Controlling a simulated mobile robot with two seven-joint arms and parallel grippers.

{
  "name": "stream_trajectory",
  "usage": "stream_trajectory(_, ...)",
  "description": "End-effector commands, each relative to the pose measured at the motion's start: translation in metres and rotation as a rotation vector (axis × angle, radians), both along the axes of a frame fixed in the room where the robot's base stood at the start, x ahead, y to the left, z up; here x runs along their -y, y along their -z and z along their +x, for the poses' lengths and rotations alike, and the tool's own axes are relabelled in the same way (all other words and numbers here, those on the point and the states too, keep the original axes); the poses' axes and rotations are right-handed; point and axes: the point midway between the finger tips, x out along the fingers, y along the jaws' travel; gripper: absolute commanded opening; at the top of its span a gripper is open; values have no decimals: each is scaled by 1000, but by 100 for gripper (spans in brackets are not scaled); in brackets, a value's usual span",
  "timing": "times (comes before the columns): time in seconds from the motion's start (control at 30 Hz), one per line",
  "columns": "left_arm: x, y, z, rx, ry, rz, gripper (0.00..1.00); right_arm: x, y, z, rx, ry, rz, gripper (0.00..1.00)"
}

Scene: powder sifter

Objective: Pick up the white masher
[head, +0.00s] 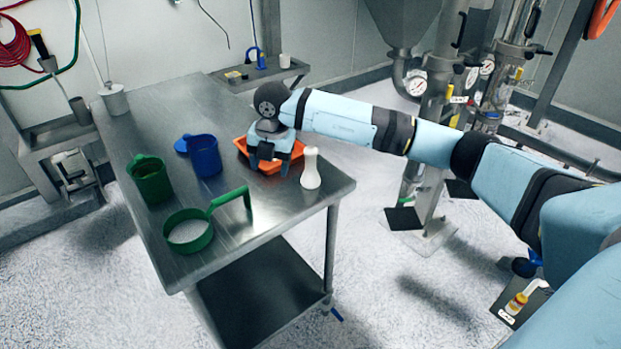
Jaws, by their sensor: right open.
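The white masher (310,169) stands upright near the right edge of the steel table, with a narrow neck and a wider base. My right gripper (269,167) is open and points down over the orange tray, just left of the masher and apart from it. My right arm reaches in from the right and passes above and behind the masher. The space between the fingers is hard to see at this size. My left gripper is not in view.
The orange tray (243,145) lies partly hidden under my gripper. A green sifter (207,215) with a raised handle, a green jug (151,181) and a blue jug (206,157) stand left on the steel table (270,222). The front right corner is clear.

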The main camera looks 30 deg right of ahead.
Motion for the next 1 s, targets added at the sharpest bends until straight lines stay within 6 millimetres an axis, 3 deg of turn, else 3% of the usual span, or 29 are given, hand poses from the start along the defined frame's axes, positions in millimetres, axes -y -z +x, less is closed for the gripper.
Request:
stream_trajectory(0.03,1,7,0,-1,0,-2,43,28,-15,11,30,75,-100,63)
stream_trajectory(0.1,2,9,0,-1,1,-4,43,59,-35,20,60,172,-214,63)
stream_trajectory(0.2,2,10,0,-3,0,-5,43,88,-57,26,93,273,-318,63)
stream_trajectory(0.3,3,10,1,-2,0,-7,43,102,-64,28,108,323,-365,63)
stream_trajectory(0.43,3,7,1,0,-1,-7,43,111,-50,31,109,335,-377,63)
stream_trajectory(0.7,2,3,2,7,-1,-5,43,127,-2,40,108,331,-372,63)
stream_trajectory(1.0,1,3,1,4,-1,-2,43,135,20,45,110,329,-371,63)
